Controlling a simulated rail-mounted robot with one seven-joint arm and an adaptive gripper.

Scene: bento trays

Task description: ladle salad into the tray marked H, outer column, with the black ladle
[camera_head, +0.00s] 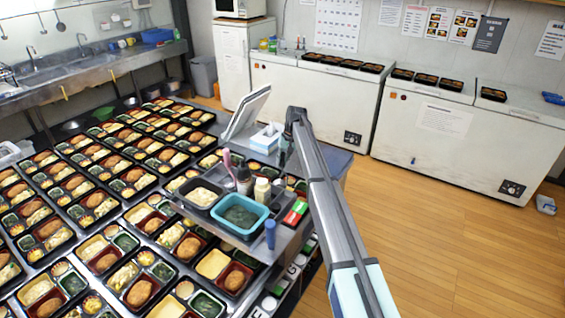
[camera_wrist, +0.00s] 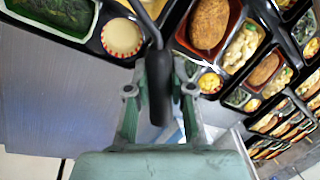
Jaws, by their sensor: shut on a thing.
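My gripper (camera_wrist: 159,92) is shut on the dark handle of the black ladle (camera_wrist: 158,62) in the wrist view. The handle's thin shaft runs up and out of the top edge, so its bowl is out of view. Below it are a black tray with green salad (camera_wrist: 55,12) at the top left and a tray with a brown fried piece (camera_wrist: 209,22) to the right. In the head view, a blue tub with dark green contents (camera_head: 262,212) stands on the side shelf. I cannot tell which tray is marked H; letter cards (camera_head: 293,271) line the table's right edge.
Many filled black trays (camera_head: 75,237) cover the steel table. A grey tub of pale food (camera_head: 218,206), bottles (camera_head: 262,190), a tissue box (camera_head: 266,138) and a tilted screen (camera_head: 245,112) stand along its right side.

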